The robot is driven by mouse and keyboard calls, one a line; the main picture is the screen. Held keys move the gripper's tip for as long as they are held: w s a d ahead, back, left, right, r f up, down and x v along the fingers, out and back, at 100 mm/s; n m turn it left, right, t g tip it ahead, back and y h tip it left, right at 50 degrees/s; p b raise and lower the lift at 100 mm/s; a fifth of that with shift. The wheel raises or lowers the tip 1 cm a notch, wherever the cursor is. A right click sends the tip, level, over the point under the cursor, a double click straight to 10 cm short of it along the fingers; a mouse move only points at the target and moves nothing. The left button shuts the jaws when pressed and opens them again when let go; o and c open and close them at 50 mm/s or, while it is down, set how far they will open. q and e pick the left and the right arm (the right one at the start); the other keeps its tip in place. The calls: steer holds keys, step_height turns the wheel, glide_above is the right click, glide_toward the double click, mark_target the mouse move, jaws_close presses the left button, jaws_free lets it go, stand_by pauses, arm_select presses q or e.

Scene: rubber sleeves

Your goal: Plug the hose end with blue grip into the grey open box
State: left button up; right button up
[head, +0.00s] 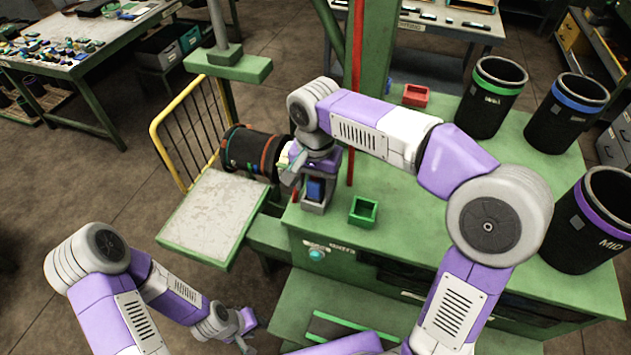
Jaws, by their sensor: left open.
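A grey box (313,207) stands on the green bench near its left front edge. A blue part (316,188) shows at the box, under my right gripper. I cannot tell whether it is the hose end's blue grip or how deep it sits. My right gripper (300,172) is just above the box, pointing down. Its fingers are small and partly hidden by its wrist, so their opening is unclear. My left gripper (247,328) is low at the front, away from the bench top, open and empty. A black ribbed drum with coloured bands (250,150) lies left of the box.
A small green open box (364,211) and a red one (416,95) are on the bench. Black bins with green (492,100), blue (565,115) and purple (590,225) bands stand at right. A pale-topped platform (212,215) and yellow rail (165,145) are at left.

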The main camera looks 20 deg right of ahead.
steer(key=shift+o, duration=0.5)
steer(key=shift+r, duration=0.1)
step_height(320, 180, up, 8)
steer(key=shift+f+p, duration=0.25)
steer(key=shift+p, duration=0.35)
steer(key=shift+d+f, duration=0.1)
